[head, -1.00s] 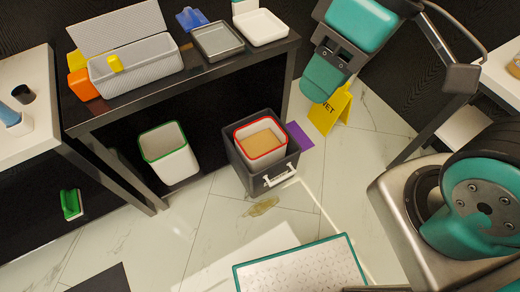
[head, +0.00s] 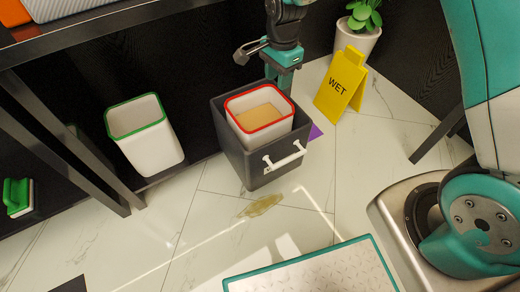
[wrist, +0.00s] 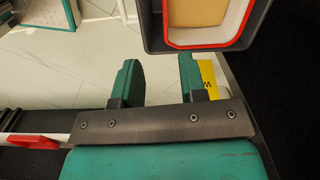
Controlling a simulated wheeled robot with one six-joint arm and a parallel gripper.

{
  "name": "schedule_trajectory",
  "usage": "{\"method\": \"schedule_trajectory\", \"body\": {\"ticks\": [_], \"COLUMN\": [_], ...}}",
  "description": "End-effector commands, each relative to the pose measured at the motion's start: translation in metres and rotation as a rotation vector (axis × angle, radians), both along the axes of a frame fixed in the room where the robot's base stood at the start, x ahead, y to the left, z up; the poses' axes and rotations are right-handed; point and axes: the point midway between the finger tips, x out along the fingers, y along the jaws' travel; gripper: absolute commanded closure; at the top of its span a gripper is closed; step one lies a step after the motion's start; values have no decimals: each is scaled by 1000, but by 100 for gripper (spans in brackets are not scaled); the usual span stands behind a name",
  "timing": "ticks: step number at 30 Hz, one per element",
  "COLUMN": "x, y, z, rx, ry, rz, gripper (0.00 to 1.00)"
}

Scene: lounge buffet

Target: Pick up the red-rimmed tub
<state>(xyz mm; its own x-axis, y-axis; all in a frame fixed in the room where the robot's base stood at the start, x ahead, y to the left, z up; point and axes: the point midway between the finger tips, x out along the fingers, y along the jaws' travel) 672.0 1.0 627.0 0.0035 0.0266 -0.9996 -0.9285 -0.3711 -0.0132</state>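The red-rimmed tub (head: 242,124) is white with tan contents and stands inside a dark grey open bin (head: 235,155) with a white front handle. In the wrist view the tub's red rim (wrist: 205,44) shows at the top right, partly cut off by the frame edge. My gripper (wrist: 157,78) is open and empty, its two teal fingers apart. Nothing lies between them, and the tub is beyond the fingertips. In the head view the end of my arm is just behind and above the bin's far side; its fingertips are not clear there.
A green-rimmed tub (head: 150,145) stands to the left under the dark table. A yellow wet-floor sign (head: 342,85) and a potted plant (head: 357,35) stand behind right. A wet stain (head: 260,205) and a teal-edged board (head: 320,275) lie in front on the tiled floor.

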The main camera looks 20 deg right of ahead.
Motion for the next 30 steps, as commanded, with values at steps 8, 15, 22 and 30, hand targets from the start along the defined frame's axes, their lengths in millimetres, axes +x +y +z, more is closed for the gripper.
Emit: {"method": "schedule_trajectory", "body": {"ticks": [8, 15, 22, 30], "x": [11, 10, 11, 11], "y": [-7, -6, -6, -4], "z": [-57, -112, -153, -168], "rx": [-28, -28, -27, -27], "ry": [7, 9, 6, 6], "rz": [-123, -121, -120, -118], "gripper": [62, 62, 62, 62]}}
